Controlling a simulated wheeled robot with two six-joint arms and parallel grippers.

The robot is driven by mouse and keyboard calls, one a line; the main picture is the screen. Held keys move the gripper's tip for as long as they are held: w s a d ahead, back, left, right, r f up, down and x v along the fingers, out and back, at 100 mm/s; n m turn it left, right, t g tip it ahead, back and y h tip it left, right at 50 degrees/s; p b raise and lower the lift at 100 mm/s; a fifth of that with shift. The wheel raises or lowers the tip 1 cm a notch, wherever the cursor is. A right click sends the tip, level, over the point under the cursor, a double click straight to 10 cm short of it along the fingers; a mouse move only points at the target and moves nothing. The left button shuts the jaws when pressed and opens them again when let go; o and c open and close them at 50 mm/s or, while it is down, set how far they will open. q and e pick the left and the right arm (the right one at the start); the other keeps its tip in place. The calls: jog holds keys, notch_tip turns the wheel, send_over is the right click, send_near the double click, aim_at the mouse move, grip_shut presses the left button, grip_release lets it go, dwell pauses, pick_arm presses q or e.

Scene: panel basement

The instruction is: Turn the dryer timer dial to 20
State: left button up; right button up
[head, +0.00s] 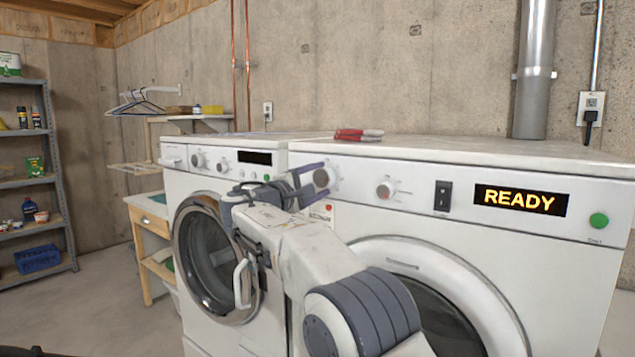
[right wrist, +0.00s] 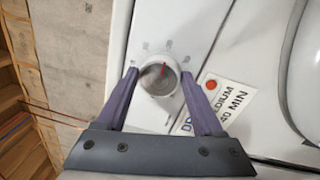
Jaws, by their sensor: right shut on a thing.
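The dryer (head: 400,222) is the white machine on the right, with a lit READY display (head: 520,198). Its timer dial (right wrist: 158,80), a round white knob with a red pointer line, is at the left end of the panel. In the right wrist view the line points up the picture; the small marks around it are too blurred to read. My right gripper (right wrist: 160,78) is shut on the dial, with one purple finger on each side. In the head view the fingers (head: 308,182) partly cover the knob (head: 321,178). My left gripper is not in view.
A second knob (head: 385,190), a black switch (head: 443,196) and a green start button (head: 599,220) are on the dryer panel. A label (right wrist: 222,102) with "MEDIUM" and "40 MIN" is beside the dial. The washer (head: 177,200) stands left.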

jog(key=o, duration=1.4)
jog(key=shift+c, duration=0.2)
jog(key=shift+s+a+f, duration=0.1)
jog(key=shift+s+a, duration=0.15)
jog(key=shift+s, duration=0.05)
jog(key=r+b+v, duration=0.1)
jog(key=b+v, duration=0.1)
jog(key=v, duration=0.7)
jog(key=shift+s+a+f, duration=0.2)
jog(key=shift+s+f, duration=0.15)
jog(key=shift+f, duration=0.1)
